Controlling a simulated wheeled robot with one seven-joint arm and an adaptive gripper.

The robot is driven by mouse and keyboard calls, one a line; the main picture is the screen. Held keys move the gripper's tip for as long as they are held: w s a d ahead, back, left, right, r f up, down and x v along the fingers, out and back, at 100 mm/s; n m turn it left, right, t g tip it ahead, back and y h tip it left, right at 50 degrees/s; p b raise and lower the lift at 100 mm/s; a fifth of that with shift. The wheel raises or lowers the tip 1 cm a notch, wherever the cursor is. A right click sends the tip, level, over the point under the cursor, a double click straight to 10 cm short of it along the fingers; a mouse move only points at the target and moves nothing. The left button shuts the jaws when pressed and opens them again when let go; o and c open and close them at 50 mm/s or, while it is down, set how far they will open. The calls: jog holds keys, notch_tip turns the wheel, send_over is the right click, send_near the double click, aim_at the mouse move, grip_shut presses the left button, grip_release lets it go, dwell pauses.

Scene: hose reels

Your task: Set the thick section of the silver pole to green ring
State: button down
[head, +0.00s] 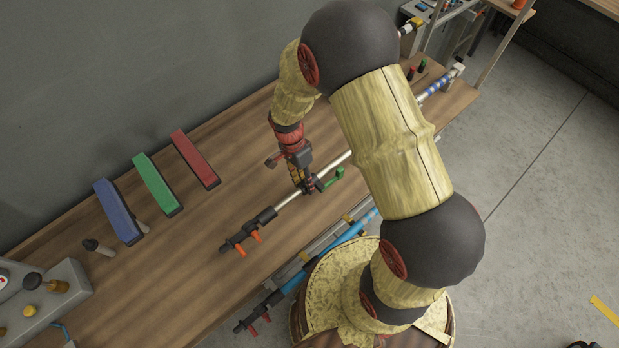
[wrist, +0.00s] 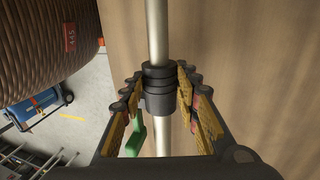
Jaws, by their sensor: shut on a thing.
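The silver pole (head: 290,202) lies along the wooden bench, with a black end with orange parts (head: 240,235) at the lower left. Blue bands (head: 436,89) show near its far upper-right end. A black collar (wrist: 158,88) with a green lever (head: 333,180) sits around the pole; the lever also shows in the wrist view (wrist: 134,137). My gripper (head: 307,187) is shut on this collar, with one finger on each side in the wrist view (wrist: 158,78). The pole looks wider above the collar than below it there. My arm hides part of the pole; I cannot make out a green ring.
Blue (head: 118,212), green (head: 158,185) and red (head: 195,160) blocks stand along the wall side of the bench. A grey box with knobs (head: 40,303) is at the lower left. A blue pole (head: 325,256) lies along the bench's front side, near my base.

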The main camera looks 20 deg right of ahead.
aim_at(293, 193)
jog(key=a, duration=0.1)
jog(key=s+a, duration=0.1)
jog(key=a, duration=0.3)
jog(key=shift+s, duration=0.25)
jog(key=shift+d, duration=0.1)
jog(key=c, duration=1.4)
grip_release()
jog(key=shift+o, duration=0.4)
jog(key=v, duration=1.2)
